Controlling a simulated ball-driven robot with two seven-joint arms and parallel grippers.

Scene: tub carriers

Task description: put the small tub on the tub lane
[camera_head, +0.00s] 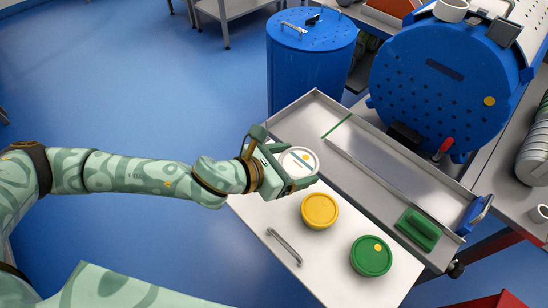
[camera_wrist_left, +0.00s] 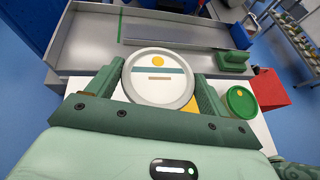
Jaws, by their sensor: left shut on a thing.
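My left gripper (camera_head: 300,167) is shut on a tub with a white lid (camera_head: 298,159), its fingers on either side. In the left wrist view this tub (camera_wrist_left: 158,77) shows a yellow dot and a blue-grey and a brown stripe on its lid. It is over the white surface, near the metal tray's near edge; whether it touches the surface I cannot tell. A yellow tub (camera_head: 320,210) and a green tub (camera_head: 371,256) with a yellow dot stand on the white surface. The long metal tray (camera_head: 292,108) behind has a lengthwise divider and a green line across its far-left part. My right gripper is out of view.
A green block (camera_head: 418,230) sits in the tray's right end. A blue drum (camera_head: 310,70) and a large blue perforated cylinder (camera_head: 430,90) stand behind. A metal handle (camera_head: 284,247) is on the white surface's front. The tray's middle is clear.

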